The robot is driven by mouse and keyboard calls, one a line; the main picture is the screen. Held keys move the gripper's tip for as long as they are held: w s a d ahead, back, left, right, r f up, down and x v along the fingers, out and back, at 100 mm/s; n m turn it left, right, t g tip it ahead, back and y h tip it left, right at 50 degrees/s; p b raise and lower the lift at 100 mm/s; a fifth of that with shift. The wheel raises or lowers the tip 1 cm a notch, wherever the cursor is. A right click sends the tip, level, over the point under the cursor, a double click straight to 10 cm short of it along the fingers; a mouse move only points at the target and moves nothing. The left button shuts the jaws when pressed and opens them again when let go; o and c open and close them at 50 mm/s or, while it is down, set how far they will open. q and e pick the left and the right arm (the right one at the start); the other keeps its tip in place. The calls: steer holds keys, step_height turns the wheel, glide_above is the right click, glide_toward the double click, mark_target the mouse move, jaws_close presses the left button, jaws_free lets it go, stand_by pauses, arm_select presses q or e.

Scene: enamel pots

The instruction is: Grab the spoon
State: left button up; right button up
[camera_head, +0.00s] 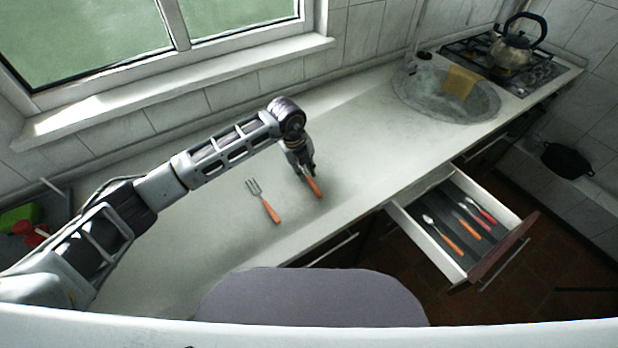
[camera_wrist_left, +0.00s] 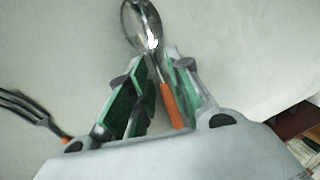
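The spoon has an orange handle (camera_head: 315,187) and lies on the pale countertop, partly hidden by my gripper. In the left wrist view its metal bowl (camera_wrist_left: 141,24) is beyond the fingertips, and its handle (camera_wrist_left: 170,105) runs back between the fingers, closer to the right-hand finger. My left gripper (camera_head: 306,172) is down over the spoon; in the left wrist view the gripper (camera_wrist_left: 158,66) is open, with green pads on either side of the spoon and a gap on the left side. My right gripper is not in view.
A fork (camera_head: 263,200) with an orange handle lies left of the spoon. An open drawer (camera_head: 412,222) holding several utensils juts out at the right. A sink (camera_head: 405,95) and a kettle (camera_head: 516,48) on a stove are farther back. The counter around the spoon is mostly clear.

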arm_select(q)
steer(key=c, duration=0.4)
jaws_close()
steer(key=shift+r, duration=0.3)
step_height(320, 180, up, 10)
steer(key=b, duration=0.1)
steer(key=shift+f, duration=0.25)
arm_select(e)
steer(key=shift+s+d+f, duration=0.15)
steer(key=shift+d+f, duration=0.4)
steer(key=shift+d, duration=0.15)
